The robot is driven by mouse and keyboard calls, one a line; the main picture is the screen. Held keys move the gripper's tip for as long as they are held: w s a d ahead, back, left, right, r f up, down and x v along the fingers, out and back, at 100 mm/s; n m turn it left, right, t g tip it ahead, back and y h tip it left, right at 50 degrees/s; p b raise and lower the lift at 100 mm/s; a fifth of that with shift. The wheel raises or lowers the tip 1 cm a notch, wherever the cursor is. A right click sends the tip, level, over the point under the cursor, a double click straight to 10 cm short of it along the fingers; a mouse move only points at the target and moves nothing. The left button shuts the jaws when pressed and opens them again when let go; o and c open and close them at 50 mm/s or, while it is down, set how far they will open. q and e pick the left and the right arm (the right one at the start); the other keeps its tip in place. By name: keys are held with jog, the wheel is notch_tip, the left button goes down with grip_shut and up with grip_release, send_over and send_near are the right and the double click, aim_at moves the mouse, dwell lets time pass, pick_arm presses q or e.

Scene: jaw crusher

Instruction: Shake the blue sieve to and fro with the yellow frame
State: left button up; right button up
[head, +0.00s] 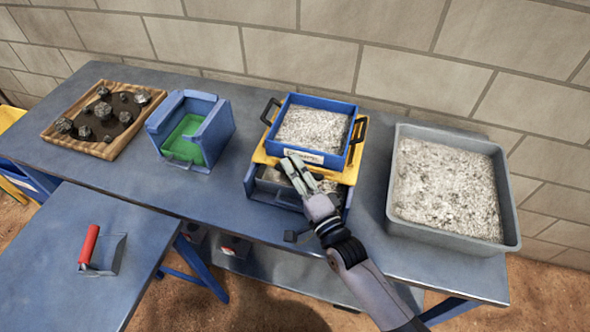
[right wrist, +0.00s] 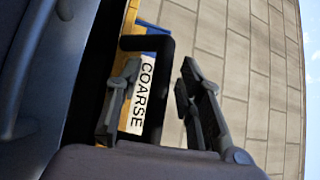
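The blue sieve (head: 328,103), filled with pale grey grit, sits on the yellow frame (head: 347,174) in the head view. Black handles stand at the left (head: 270,108) and right (head: 358,131) sides. My right gripper (head: 297,166) is just in front of the sieve's front wall, partly covering the frame. In the right wrist view its two fingers (right wrist: 160,95) are apart. A black handle bar (right wrist: 161,85) shows between them, beside a white label reading COARSE (right wrist: 140,95). Contact cannot be told. My left gripper is not in view.
A blue box with a dark opening lies under the frame. A grey tray of grit (head: 398,190) stands right, a blue and green bin (head: 212,135) and a wooden tray of rocks (head: 58,113) left. A red-handled scoop (head: 89,245) lies on the front table. A wall stands behind.

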jog(key=shift+c, duration=0.5)
grip_shut()
jog(key=shift+s, duration=0.1)
